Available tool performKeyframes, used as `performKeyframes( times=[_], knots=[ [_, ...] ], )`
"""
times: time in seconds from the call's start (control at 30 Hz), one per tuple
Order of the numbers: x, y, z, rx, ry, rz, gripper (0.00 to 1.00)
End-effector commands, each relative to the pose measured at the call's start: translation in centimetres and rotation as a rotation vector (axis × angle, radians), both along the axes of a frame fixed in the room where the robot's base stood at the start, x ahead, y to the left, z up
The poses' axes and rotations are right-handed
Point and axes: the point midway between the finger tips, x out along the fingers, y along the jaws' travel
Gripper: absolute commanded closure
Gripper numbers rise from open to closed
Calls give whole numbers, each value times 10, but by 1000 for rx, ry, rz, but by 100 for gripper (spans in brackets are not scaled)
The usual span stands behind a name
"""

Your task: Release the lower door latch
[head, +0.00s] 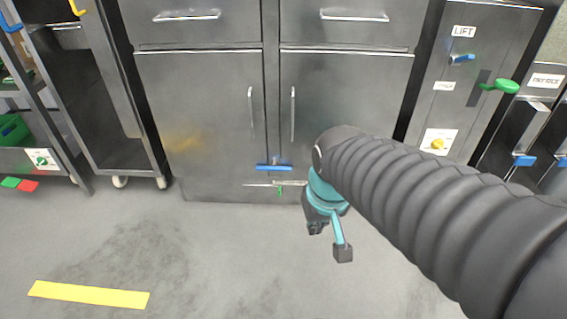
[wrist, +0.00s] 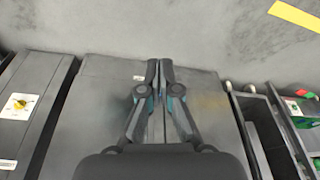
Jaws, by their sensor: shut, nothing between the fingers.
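A steel cabinet with two doors (head: 205,120) stands ahead. Low on the seam between the doors is a blue bar latch (head: 274,167). Just below it lies a thin pale rod (head: 258,185) with a small green tab (head: 280,191); I cannot tell which piece is the lower latch. My gripper (head: 315,229) is low, right of and below these pieces, apart from them in the picture. In the wrist view the fingers (wrist: 160,62) are together and empty, in front of the doors, which appear upside down. The latch pieces are hidden or unclear there.
A panel with a LIFT label (head: 464,31), blue handle and green lever (head: 500,86) stands to the right. A wheeled rack (head: 100,110) stands to the left. The grey floor is open, with a yellow strip (head: 90,295).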

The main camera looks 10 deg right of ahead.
Motion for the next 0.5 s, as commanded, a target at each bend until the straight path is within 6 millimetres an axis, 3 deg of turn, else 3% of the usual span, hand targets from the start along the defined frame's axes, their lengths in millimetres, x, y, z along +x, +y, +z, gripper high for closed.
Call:
performKeyframes(
  times=[0.5],
  knots=[
    [80, 21, -37, 83, 132, -35, 100]
  ],
)
